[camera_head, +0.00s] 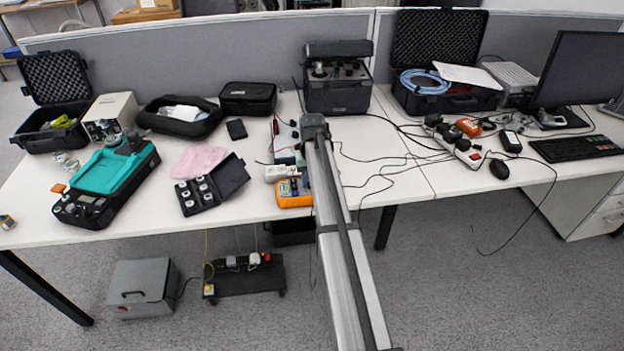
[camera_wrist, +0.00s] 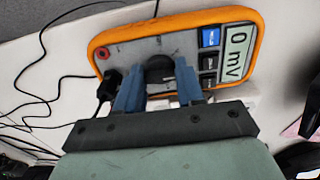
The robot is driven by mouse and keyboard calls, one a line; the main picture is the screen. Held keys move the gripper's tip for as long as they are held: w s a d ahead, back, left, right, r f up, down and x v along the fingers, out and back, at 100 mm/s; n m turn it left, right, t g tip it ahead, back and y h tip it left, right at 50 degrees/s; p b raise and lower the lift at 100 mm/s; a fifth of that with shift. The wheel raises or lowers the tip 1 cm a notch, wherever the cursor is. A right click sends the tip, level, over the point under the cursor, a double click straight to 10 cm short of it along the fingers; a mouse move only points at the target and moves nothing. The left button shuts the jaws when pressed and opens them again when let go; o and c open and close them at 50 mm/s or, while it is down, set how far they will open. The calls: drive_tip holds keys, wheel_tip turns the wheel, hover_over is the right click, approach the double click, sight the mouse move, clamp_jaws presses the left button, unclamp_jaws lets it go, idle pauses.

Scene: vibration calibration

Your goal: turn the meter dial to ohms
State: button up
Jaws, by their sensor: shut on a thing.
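The meter is an orange-edged multimeter with a grey face. In the head view the meter (camera_head: 293,192) lies near the front edge of the left desk, partly covered by my arm. In the wrist view the meter (camera_wrist: 122,44) fills the upper middle, and its display (camera_wrist: 236,53) reads 0 mV. The round dark dial (camera_wrist: 160,68) is at the middle of its face. My gripper (camera_wrist: 158,82) has its blue fingers on either side of the dial and is shut on it. The dial's pointer and markings are too small or hidden to read.
Black cables (camera_wrist: 62,76) run beside the meter, and a black plug sits at its face. A black case with round white parts (camera_head: 212,187) lies left of the meter. A large black case (camera_head: 338,95) stands behind.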

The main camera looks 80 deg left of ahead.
drive_tip(key=o, duration=1)
drive_tip(key=shift+o, duration=0.2)
drive_tip(key=shift+r, duration=0.1)
wheel_tip(320, 180, up, 14)
